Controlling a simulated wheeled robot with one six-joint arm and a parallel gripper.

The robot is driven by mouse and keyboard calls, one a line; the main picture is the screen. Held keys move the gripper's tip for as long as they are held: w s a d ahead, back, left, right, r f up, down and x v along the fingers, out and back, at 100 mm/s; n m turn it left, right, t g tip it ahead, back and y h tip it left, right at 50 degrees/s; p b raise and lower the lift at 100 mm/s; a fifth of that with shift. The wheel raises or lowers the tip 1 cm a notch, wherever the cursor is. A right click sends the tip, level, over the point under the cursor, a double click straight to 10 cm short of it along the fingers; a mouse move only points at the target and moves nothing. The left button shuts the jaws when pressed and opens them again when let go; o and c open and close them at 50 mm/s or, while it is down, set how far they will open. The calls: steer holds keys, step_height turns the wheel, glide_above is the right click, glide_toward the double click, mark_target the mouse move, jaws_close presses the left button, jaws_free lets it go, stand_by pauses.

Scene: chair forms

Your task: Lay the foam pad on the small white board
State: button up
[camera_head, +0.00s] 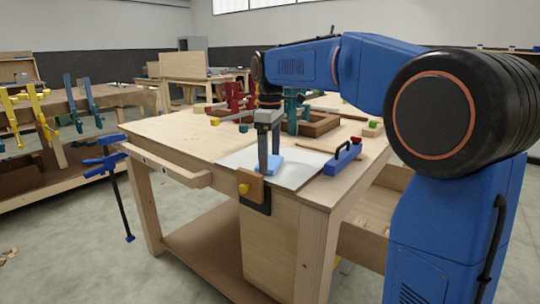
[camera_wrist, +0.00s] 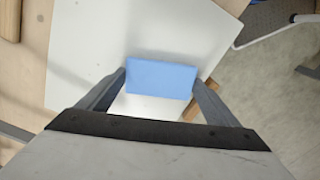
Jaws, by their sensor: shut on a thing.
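The foam pad (camera_wrist: 161,77) is a light blue rectangular block. My gripper (camera_wrist: 160,80) is shut on it, one finger at each short end. In the head view the pad (camera_head: 276,164) shows low between the fingertips of my gripper (camera_head: 268,164), which points down. The small white board (camera_wrist: 85,55) lies flat under the pad and reaches out on several sides of it. In the head view the board (camera_head: 305,174) lies at the front corner of the workbench. I cannot tell whether the pad touches the board or is just above it.
The wooden workbench (camera_head: 180,130) has a vise (camera_head: 253,190) at its front edge, close to the board. A blue tool with a black handle (camera_head: 342,158) lies right of the board. A wooden frame (camera_head: 320,126) and red clamps (camera_head: 235,100) stand behind. The bench's left part is clear.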

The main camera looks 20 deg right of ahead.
steer(key=o, duration=0.9)
